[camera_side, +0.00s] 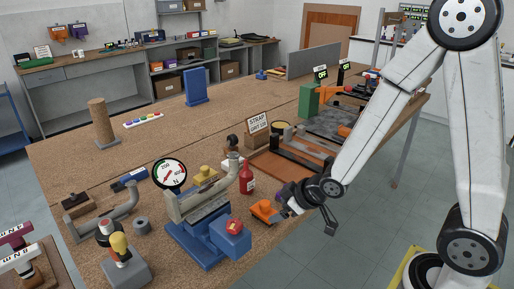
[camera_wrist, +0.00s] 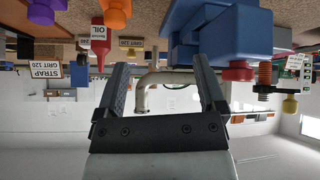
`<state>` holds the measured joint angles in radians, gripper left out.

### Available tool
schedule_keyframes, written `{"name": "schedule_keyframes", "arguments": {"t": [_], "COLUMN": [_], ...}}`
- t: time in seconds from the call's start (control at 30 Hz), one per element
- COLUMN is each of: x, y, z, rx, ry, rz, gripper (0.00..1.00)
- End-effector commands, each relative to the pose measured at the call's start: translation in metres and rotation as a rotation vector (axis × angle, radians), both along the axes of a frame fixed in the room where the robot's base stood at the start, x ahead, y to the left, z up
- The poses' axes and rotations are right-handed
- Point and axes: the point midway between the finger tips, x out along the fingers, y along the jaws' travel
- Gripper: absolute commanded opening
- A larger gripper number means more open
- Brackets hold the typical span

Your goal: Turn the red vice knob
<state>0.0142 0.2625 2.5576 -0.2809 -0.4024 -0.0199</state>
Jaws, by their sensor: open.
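The red vice knob (camera_side: 234,224) is on the front of the blue vice (camera_side: 190,245) on the cork-topped bench in the side view. In the wrist view, which looks upside down, the red knob (camera_wrist: 238,73) shows just right of the right finger, on the blue vice body (camera_wrist: 235,30). My gripper (camera_side: 303,209) is at the bench's front edge, right of the vice and apart from the knob. Its two fingers in the wrist view (camera_wrist: 162,62) are spread wide, with nothing held between them. A grey bent pipe (camera_wrist: 150,82) shows in the gap, farther off.
An orange object (camera_side: 264,211) and a red oil bottle (camera_side: 247,181) stand between the vice and my gripper. A dial gauge (camera_side: 169,174) is behind the vice. A yellow-knobbed lever box (camera_side: 122,260) stands at its left. The floor (camera_side: 310,255) before the bench is clear.

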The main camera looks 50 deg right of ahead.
Motion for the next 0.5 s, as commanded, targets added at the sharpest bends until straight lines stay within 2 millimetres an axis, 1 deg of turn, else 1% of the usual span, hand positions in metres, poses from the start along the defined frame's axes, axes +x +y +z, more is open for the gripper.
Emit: {"name": "schedule_keyframes", "arguments": {"t": [0.2,0.5], "x": [0.013,0.019], "y": [0.019,0.046], "z": [-0.003,0.0], "rx": [0.046,0.144], "ry": [-0.152,-0.333], "rz": [0.114,0.236], "gripper": [0.89,0.89]}}
